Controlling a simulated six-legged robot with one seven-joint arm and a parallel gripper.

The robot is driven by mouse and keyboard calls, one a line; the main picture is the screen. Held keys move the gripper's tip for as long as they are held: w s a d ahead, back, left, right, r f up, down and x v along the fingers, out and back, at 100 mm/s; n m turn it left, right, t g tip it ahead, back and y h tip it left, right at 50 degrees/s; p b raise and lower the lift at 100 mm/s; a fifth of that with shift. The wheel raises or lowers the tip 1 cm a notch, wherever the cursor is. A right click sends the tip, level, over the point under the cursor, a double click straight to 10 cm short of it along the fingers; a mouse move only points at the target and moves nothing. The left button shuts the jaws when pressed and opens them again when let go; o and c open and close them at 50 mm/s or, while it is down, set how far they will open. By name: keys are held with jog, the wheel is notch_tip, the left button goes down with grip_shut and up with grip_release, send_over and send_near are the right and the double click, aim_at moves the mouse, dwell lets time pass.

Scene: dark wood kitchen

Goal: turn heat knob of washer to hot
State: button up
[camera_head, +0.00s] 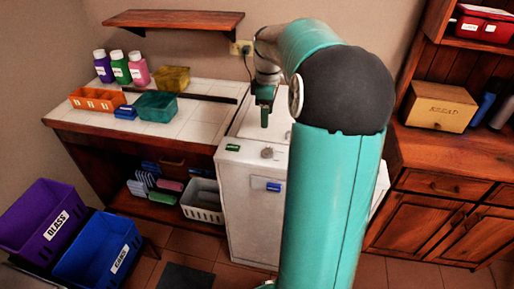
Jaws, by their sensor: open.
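The white washer (250,205) stands in the middle, its right part hidden behind my teal arm. A round grey knob (267,153) sits on its top front edge; its markings are too small to read. A green label or button (233,148) is to the left of the knob, and a blue handle-like piece (267,187) is on the front face. My gripper (264,118) points down over the washer's top, behind and above the knob and apart from it. It is open and holds nothing that I can see.
A tiled counter (195,115) on the left holds bottles (121,66), an orange tray (97,100) and a teal bin (156,107). A white basket (203,201) stands left of the washer. Purple (45,215) and blue (98,252) crates are front left. A wooden cabinet (440,200) is on the right.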

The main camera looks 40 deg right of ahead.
aim_at(268, 149)
jog(key=f, duration=1.3)
jog(key=shift+s+d+f, duration=0.15)
jog(key=shift+d+f, duration=0.05)
jog(key=shift+f, duration=0.2)
jog(key=c, duration=1)
